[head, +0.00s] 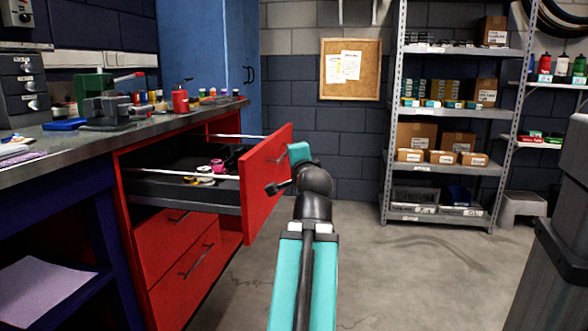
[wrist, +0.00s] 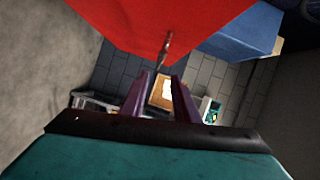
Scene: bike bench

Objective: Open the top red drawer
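The top red drawer (head: 264,180) of the red cabinet is pulled far out in the head view, with spools and small items in its dark tray. Its red front also fills the top of the wrist view (wrist: 150,18). The drawer's handle (wrist: 167,46) shows there nearly end-on. My gripper (wrist: 161,76) is open, its two fingers apart with a gap at the tips, and the handle's near end lies just ahead of or between them.
Two lower red drawers (head: 178,222) are shut. The workbench (head: 60,145) holds tools, a vise and bottles. A blue cabinet (head: 205,50) stands behind, and a metal shelf (head: 440,112) with boxes is at the back right. The concrete floor (head: 400,265) is clear.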

